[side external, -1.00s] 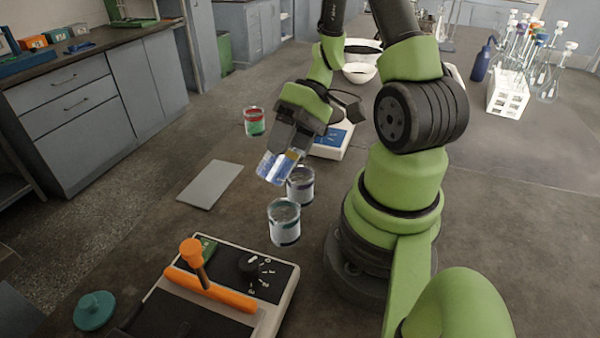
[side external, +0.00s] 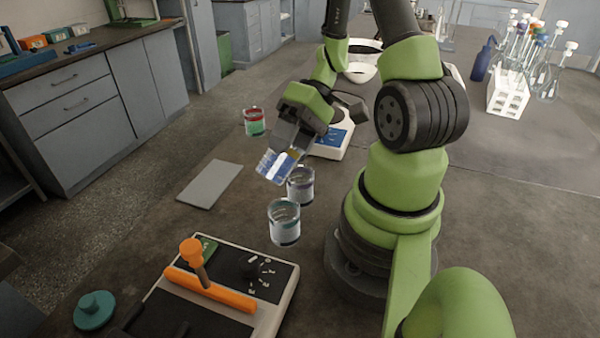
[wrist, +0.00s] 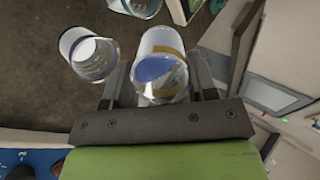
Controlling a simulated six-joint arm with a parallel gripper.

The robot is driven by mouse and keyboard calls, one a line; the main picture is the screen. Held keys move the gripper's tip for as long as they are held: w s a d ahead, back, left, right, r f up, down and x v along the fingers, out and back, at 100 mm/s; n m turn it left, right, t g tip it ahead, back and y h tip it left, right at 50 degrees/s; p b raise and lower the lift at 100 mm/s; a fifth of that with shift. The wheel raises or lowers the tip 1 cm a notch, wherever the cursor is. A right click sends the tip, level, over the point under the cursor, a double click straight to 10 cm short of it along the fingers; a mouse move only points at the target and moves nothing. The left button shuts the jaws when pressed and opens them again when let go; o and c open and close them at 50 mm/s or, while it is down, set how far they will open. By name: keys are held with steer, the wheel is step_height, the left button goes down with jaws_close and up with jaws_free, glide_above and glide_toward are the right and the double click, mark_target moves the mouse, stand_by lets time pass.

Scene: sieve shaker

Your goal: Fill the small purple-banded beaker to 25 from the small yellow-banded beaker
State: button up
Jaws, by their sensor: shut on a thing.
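My gripper (side external: 287,150) is shut on the small yellow-banded beaker (side external: 272,166), which holds blue liquid. The beaker is strongly tilted in the side view, above and left of another small beaker (side external: 300,187). In the wrist view the held beaker (wrist: 161,45) sits between the fingers of my gripper (wrist: 160,82), with its yellow band and blue liquid showing. The purple-banded beaker (wrist: 75,45) stands left of it there, apart from it in the picture. I see no stream of liquid, and the purple-banded beaker's fill level is unclear.
A teal-banded beaker (side external: 284,223) stands in front, and a red-banded beaker (side external: 254,122) farther back. A blue-and-white device (side external: 333,141) is behind my gripper. The sieve shaker (side external: 215,290) is at the front. A flat grey plate (side external: 210,184) lies left; the bench around it is clear.

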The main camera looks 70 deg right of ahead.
steer(key=shift+s+d+f+t+y, duration=0.1)
steer(key=shift+f+t+y, duration=0.3)
steer(key=shift+f+y, duration=0.25)
stand_by(1.7)
steer(key=shift+d+r+t+y, duration=0.2)
steer(key=shift+t+y, duration=0.1)
steer(key=shift+y, duration=0.45)
stand_by(2.3)
